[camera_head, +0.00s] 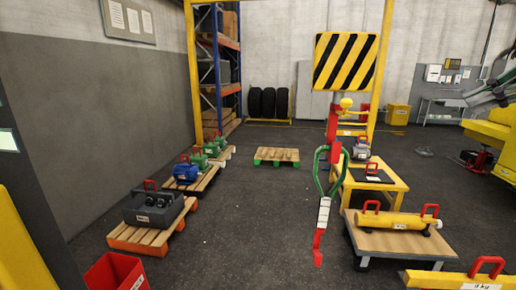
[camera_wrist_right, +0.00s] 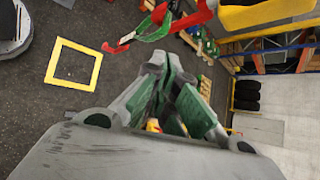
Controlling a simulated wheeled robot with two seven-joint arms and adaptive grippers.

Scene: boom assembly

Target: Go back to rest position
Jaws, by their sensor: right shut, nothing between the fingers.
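My right gripper (camera_head: 478,94) is at the far right of the head view, raised and well away from the hoist and the parts on the floor. In the right wrist view my right gripper (camera_wrist_right: 166,68) has its grey fingers with green pads shut together, with nothing held. The red hoist handle (camera_head: 333,130) hangs with a green strap (camera_head: 320,170) and a white-and-red lower end (camera_head: 321,225). The red hoist part (camera_wrist_right: 122,44) also shows apart from the fingers in the wrist view. My left gripper is not in view.
A yellow cylinder (camera_head: 392,221) lies on a low stand at the right. A yellow table (camera_head: 394,186) stands behind it. Pallets with a grey part (camera_head: 152,208) and a blue motor (camera_head: 186,172) line the left. A red bin (camera_head: 117,272) is in front. The central floor is clear.

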